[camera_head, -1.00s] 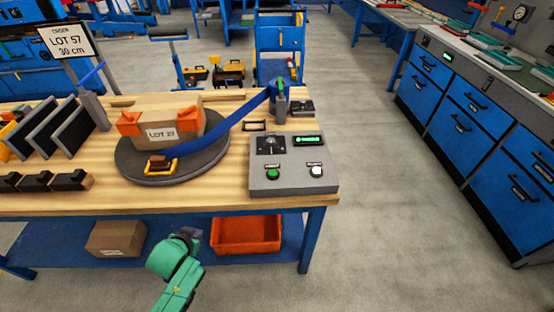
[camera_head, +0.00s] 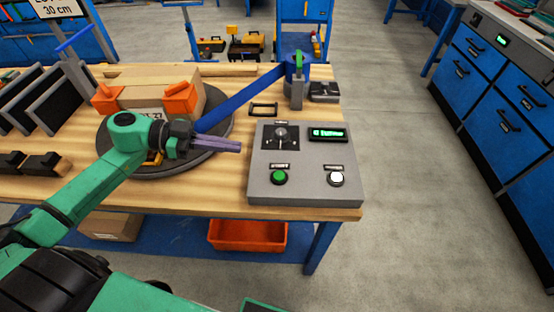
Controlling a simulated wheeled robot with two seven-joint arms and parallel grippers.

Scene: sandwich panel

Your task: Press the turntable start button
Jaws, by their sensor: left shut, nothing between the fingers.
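A grey control box (camera_head: 305,191) lies on the wooden bench at the right of the turntable. A green button (camera_head: 279,178) is at its front left and a white button (camera_head: 336,179) at its front right. Behind them are a black dial (camera_head: 280,138) and a lit green display (camera_head: 327,133). The round dark turntable (camera_head: 222,131) carries a cardboard box (camera_head: 153,95) with orange corner pieces. My left gripper (camera_head: 238,146) is shut and empty over the turntable's right edge, just left of the control box and apart from the green button. My right gripper is not in view.
Dark upright panels (camera_head: 35,98) stand at the left. An orange bin (camera_head: 247,235) sits below the bench. The floor at right is clear.

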